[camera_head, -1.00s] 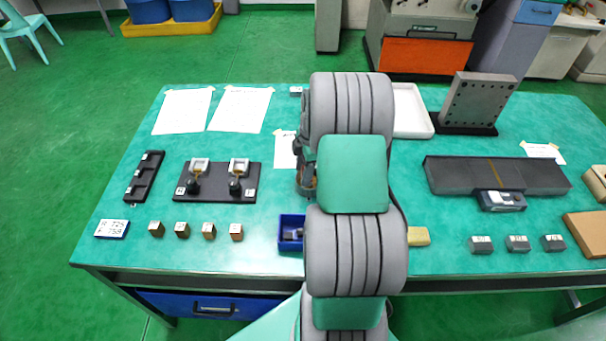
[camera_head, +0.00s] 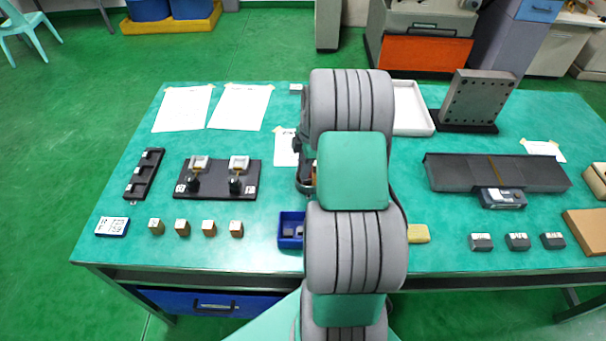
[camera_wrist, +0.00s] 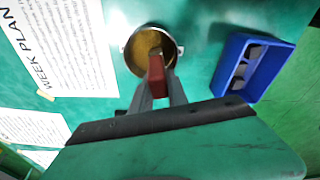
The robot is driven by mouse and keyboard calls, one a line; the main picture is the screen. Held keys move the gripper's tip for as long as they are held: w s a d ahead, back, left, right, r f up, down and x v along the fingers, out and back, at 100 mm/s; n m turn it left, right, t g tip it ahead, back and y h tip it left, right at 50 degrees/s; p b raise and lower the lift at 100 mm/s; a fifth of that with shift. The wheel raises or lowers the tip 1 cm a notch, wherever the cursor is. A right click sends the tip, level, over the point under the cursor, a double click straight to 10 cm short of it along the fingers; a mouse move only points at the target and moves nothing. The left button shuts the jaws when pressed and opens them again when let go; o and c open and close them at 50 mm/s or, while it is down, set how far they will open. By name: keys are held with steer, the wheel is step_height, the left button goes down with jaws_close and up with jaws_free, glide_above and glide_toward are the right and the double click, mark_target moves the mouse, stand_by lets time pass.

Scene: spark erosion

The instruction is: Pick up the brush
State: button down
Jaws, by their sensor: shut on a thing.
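The brush (camera_wrist: 156,72) shows in the wrist view as a red handle with its lower end inside a round metal cup (camera_wrist: 178,50). The cup has a yellow-brown inside. My gripper (camera_wrist: 158,88) is shut on the brush's red handle, with one finger on each side. The bristles cannot be made out. In the head view my own arm covers the brush and most of the gripper.
A blue bin (camera_wrist: 223,65) with small grey blocks stands right of the cup in the wrist view. A printed week plan sheet (camera_wrist: 50,40) lies to the left. In the head view, a black fixture board (camera_head: 217,190) lies left of my arm and a yellow block (camera_head: 419,233) right of it.

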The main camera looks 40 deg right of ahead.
steer(key=shift+r, duration=0.15)
steer(key=shift+r+b, duration=0.25)
steer(key=shift+b, duration=0.05)
steer(key=s+a+r+b, duration=0.3)
steer(key=s+r+b, duration=0.1)
steer(key=s+r, duration=0.8)
steer(key=shift+s+b, duration=0.3)
steer(key=shift+s, duration=0.55)
steer(key=shift+r, duration=0.1)
